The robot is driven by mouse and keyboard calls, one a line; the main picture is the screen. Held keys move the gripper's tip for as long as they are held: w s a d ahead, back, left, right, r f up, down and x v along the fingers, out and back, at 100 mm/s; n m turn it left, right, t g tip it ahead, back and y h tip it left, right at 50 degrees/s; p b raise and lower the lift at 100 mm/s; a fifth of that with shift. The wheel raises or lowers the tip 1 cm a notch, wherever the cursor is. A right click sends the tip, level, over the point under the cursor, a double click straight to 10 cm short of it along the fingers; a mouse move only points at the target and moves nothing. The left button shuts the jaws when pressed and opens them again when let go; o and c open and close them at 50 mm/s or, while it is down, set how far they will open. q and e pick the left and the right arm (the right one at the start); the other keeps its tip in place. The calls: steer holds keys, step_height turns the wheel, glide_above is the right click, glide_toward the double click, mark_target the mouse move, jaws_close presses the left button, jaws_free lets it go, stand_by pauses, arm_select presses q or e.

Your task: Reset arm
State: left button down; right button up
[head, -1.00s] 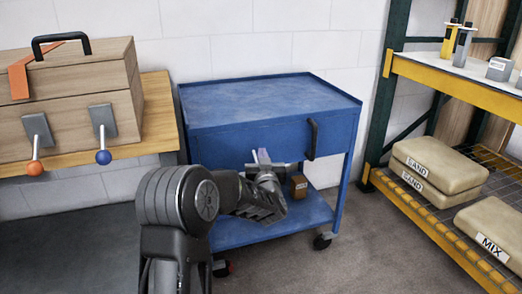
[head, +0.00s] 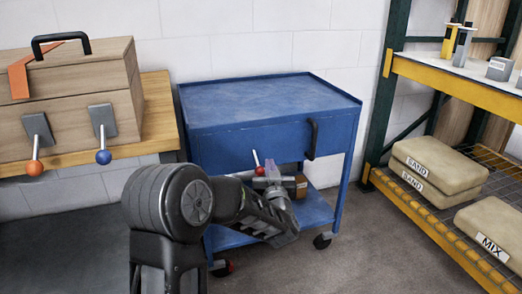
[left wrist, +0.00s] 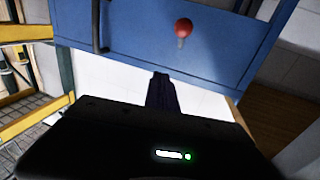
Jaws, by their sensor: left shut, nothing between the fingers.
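My left arm reaches in from the bottom of the head view. Its gripper (head: 271,178) is shut and empty, low in front of the blue cart (head: 260,100). In the left wrist view the shut fingers (left wrist: 161,92) point toward the cart's blue front (left wrist: 150,35). A red ball knob (left wrist: 183,28) on a short stem shows on that front; in the head view the red knob (head: 256,160) sits just above and left of the fingertips, apart from them. My right gripper is in neither view.
A brown box (head: 300,186) stands on the cart's lower shelf (head: 318,208), right beside my gripper. A wooden chest (head: 70,75) with two levers rests on a table (head: 158,112) at left. A yellow rack (head: 440,85) holding sandbags (head: 435,170) stands at right. The cart top is clear.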

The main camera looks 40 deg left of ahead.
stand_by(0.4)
arm_select(q)
steer(key=s+d+f+m+g+h, duration=0.25)
steer(key=d+f+h, duration=0.35)
steer(key=d+f, duration=0.55)
steer(key=s+d+f+m+g+h, duration=0.1)
steer(key=s+d+f+g+h, duration=0.3)
steer(key=d+f, duration=0.8)
steer(key=s+d+f+m+g+h, duration=0.15)
steer(key=s+d+f, duration=0.25)
steer(key=s+f, duration=0.4)
steer(key=s+d+f+g+h, duration=0.25)
steer(key=s+d+f, duration=0.25)
steer(key=s, duration=0.5)
steer(key=s+d+f+m+g+h, duration=0.1)
steer(key=s+d+f+g+h, duration=0.1)
steer(key=s+d+f, duration=0.4)
steer(key=s+r+p, duration=0.2)
steer(key=r+p, duration=1.1)
steer(key=s+r+p, duration=0.1)
steer(key=r+p, duration=1.2)
steer(key=p, duration=0.1)
steer(key=shift+s+a+r, duration=0.2)
steer(key=shift+s+a, duration=0.05)
steer(key=shift+s, duration=0.15)
